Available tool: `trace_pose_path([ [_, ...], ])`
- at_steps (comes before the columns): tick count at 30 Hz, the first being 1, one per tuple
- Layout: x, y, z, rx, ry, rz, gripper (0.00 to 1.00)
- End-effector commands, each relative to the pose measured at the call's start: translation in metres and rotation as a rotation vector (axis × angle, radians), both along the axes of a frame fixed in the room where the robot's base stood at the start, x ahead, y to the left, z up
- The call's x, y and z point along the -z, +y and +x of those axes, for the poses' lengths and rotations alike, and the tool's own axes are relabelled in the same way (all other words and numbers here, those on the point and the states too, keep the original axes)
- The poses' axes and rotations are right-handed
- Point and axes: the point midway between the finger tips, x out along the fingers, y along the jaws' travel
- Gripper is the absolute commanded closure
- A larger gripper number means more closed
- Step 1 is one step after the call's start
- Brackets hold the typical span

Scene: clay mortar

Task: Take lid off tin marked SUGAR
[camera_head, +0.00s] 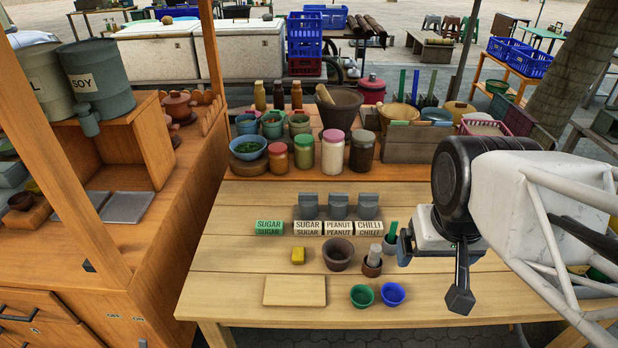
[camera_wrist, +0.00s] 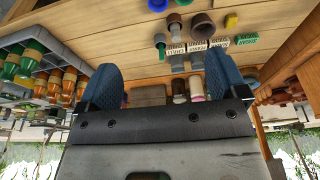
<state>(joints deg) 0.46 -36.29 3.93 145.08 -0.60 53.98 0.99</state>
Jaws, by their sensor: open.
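Three small grey tins stand in a row on the wooden table: a left tin (camera_head: 308,205), a middle tin (camera_head: 338,205) and a right tin (camera_head: 368,206). In front of them are white blocks reading SUGAR (camera_head: 307,227), PEANUT (camera_head: 339,227) and CHILLI (camera_head: 369,227), left to right. A green SUGAR block (camera_head: 269,227) sits further left. The SUGAR block in line with the left tin is white. The lids are too small to make out. My gripper (camera_head: 461,290) is open and empty, right of the tins above the table. Its blue fingers are spread in the wrist view (camera_wrist: 163,75).
A dark mortar (camera_head: 338,256), a brown pot (camera_head: 372,266), a yellow block (camera_head: 298,257), a board (camera_head: 295,291), a green bowl (camera_head: 361,295) and a blue bowl (camera_head: 393,293) lie in front. Jars (camera_head: 333,150) and a crate (camera_head: 412,145) stand behind the tins.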

Motion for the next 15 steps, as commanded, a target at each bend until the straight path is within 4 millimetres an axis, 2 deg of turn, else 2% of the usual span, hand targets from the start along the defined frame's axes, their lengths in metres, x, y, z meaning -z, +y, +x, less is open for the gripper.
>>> trace_pose_path([
  [10,-0.0001,0.0001,0.0006,0.001,0.0,0.0,0.01],
  [15,-0.0018,0.0015,0.0086,0.025,0.004,0.007,0.01],
])
